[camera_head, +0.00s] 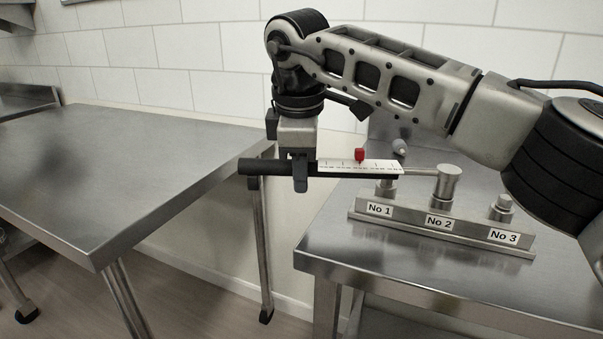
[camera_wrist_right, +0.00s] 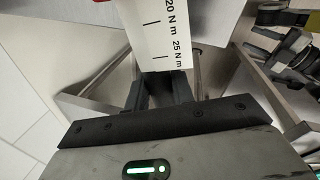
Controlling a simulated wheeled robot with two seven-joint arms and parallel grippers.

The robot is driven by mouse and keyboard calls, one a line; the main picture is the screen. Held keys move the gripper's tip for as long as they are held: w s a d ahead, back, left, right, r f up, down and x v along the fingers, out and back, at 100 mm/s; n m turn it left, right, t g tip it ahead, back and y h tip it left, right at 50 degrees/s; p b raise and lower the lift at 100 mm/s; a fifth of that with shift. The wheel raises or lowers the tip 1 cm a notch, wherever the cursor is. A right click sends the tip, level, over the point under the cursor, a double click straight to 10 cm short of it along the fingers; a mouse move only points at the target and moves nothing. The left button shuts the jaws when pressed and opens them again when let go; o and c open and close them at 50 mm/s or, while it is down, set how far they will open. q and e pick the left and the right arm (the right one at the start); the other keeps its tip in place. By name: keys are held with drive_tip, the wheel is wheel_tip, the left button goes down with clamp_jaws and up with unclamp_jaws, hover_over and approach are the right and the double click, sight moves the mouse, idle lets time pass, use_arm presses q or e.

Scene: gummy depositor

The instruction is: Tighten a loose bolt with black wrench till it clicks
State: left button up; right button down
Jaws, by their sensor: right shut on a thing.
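The torque wrench (camera_head: 360,168) has a black handle, a white scale with a red marker (camera_head: 360,155) and a silver shaft. Its round silver head (camera_head: 448,183) is at bolt position No 2, over the post there; the bolt under it is hidden. My right gripper (camera_head: 300,172) is shut on the black handle, left of the scale, and the wrench lies about level. In the right wrist view the scale (camera_wrist_right: 160,32) shows 20 N m and 25 N m. Bolt No 1 (camera_head: 386,187) is partly behind the wrench; bolt No 3 (camera_head: 503,204) stands uncovered. My left gripper is not identifiable.
The metal bolt stand (camera_head: 455,237) with labels No 1, No 2 and No 3 sits on the right steel table (camera_head: 400,267). A second steel table (camera_head: 130,160) on the left is bare. A gap of floor separates the tables. A tiled wall (camera_head: 180,50) is behind.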

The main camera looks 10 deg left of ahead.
drive_tip(key=shift+w+d+r+p, duration=0.1)
drive_tip(key=shift+r+p, duration=0.65)
drive_tip(key=shift+r, duration=0.5)
